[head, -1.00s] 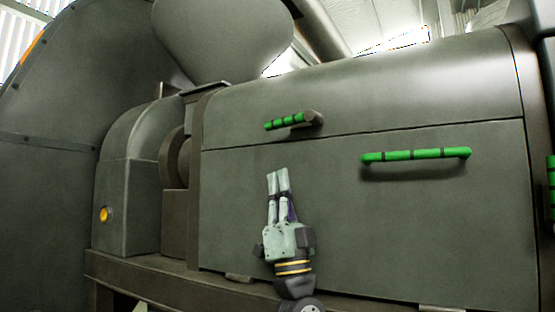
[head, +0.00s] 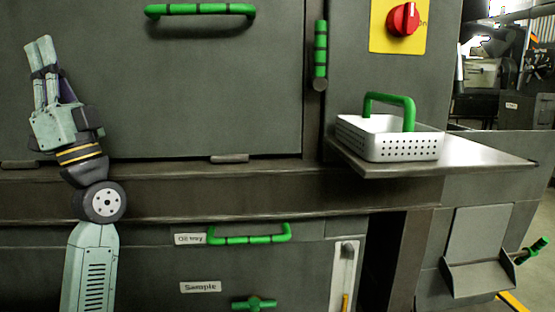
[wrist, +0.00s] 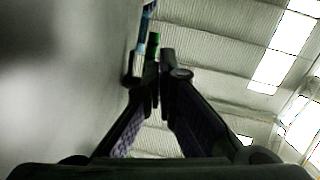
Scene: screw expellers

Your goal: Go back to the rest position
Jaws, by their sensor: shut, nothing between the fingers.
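My gripper (head: 40,45) points upward at the left of the head view, in front of the grey machine's large door panel (head: 225,85). Its fingers are together with nothing between them. In the wrist view my gripper (wrist: 158,60) points up toward the ceiling, its dark fingertips close together. The grey panel runs close along the left of the wrist view, and a small green piece shows just beyond the fingertips. Whether the gripper touches the panel cannot be told.
A green bar handle (head: 200,10) and an upright green handle (head: 320,50) stick out from the machine. A perforated white basket (head: 390,145) stands on a metal shelf (head: 490,158) at right, below a red knob (head: 403,19). An oil tray handle (head: 250,235) is low down.

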